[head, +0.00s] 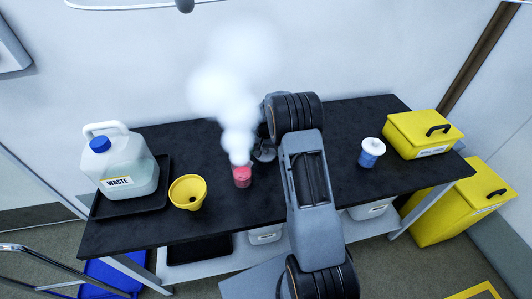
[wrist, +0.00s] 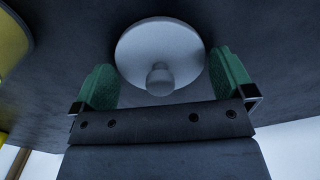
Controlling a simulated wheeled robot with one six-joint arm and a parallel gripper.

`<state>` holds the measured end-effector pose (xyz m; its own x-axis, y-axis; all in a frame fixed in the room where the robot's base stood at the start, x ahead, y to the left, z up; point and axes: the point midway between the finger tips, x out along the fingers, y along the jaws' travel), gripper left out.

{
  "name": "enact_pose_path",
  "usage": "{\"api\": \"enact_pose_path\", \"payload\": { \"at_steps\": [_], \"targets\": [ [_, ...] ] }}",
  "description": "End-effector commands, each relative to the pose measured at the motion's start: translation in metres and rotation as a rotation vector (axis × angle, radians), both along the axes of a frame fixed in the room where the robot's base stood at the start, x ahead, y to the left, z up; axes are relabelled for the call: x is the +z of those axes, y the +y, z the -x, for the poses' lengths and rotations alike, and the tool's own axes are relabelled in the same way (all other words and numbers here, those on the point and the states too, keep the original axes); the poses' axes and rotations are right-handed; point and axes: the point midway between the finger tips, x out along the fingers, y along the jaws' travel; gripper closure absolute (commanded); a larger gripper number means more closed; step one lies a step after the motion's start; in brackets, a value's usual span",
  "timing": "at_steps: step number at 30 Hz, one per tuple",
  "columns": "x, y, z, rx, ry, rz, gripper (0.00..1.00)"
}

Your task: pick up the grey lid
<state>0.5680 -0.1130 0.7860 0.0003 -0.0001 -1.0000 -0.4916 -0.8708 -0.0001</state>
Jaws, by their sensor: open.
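The grey lid (wrist: 145,43) is a round flat disc with a small knob, lying on the dark bench top in the wrist view. My gripper (wrist: 165,76) is open, with one green finger to the left of the lid and one to the right. The knob lies between the fingers, nearer the gripper's body. I cannot tell whether either finger touches the rim. In the head view the lid is hidden behind my arm, and the gripper shows only as a small dark part (head: 264,152) beside it.
A red beaker (head: 242,178) giving off white smoke (head: 235,95) stands just left of my arm. A blue-and-white tub (head: 371,153) and yellow box (head: 425,135) stand right.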

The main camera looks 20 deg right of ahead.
Motion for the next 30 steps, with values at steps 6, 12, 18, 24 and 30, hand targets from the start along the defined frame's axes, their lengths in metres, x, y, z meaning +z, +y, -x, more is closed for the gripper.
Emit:
{"api": "enact_pose_path", "payload": {
  "at_steps": [6,12,18,24,30],
  "targets": [
    [-0.003,0.0,0.0,0.0,0.0,0.0,0.0],
    [-0.002,0.0,0.0,0.0,0.0,0.0,0.13],
    [-0.002,0.0,0.0,0.0,0.0,0.0,0.3],
    [-0.002,0.0,0.0,0.0,0.0,0.0,0.3],
    [0.009,0.0,-0.001,0.0,-0.002,0.0,0.3]
  ]
}}
